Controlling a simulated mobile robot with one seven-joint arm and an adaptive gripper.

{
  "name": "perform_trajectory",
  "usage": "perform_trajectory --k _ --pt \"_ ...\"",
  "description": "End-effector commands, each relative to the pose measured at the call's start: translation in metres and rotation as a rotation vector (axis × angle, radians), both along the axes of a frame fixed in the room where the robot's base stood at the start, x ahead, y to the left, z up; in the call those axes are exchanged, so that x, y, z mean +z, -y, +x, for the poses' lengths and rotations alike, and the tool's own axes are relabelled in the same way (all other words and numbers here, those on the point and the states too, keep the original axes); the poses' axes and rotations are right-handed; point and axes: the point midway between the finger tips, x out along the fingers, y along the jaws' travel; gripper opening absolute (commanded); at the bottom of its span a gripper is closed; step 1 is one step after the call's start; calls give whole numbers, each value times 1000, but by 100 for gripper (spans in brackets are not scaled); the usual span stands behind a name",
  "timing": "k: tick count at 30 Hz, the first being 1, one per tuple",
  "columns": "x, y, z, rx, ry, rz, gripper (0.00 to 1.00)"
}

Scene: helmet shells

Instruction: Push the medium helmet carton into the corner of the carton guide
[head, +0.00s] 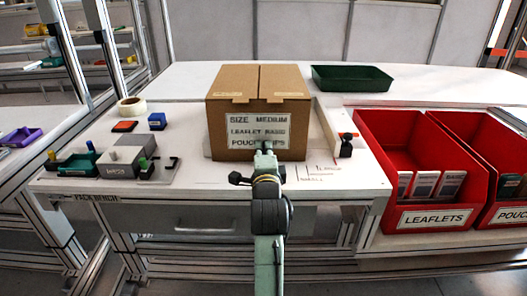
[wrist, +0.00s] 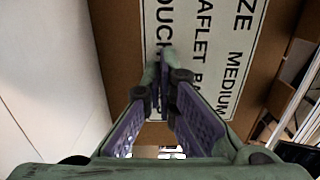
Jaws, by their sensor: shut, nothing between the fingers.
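The medium helmet carton (head: 258,84) is a brown box with a white label reading "SIZE MEDIUM". It stands upright on the white bench, its labelled face toward me. My gripper (head: 265,150) is shut and empty, its tips at the lower part of that face. In the wrist view my gripper's fingers (wrist: 163,60) meet in front of the carton's label (wrist: 200,50); I cannot tell whether they touch it. The carton guide (head: 328,130) shows as a pale rail along the carton's right side, with a black and red clamp at its near end. Its corner is hidden behind the carton.
Red bins (head: 405,160) stand at the right, one marked "LEAFLETS". A green tray (head: 350,78) lies at the back right. A tape roll (head: 131,106), a blue block (head: 157,121) and a grey block (head: 125,155) sit at the left. Bench markings show right of my gripper.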

Motion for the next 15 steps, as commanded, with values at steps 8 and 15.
perform_trajectory --k 8,15 --pt "0 0 1 0 0 0 0" --pt "2 -3 38 2 -1 -1 0"
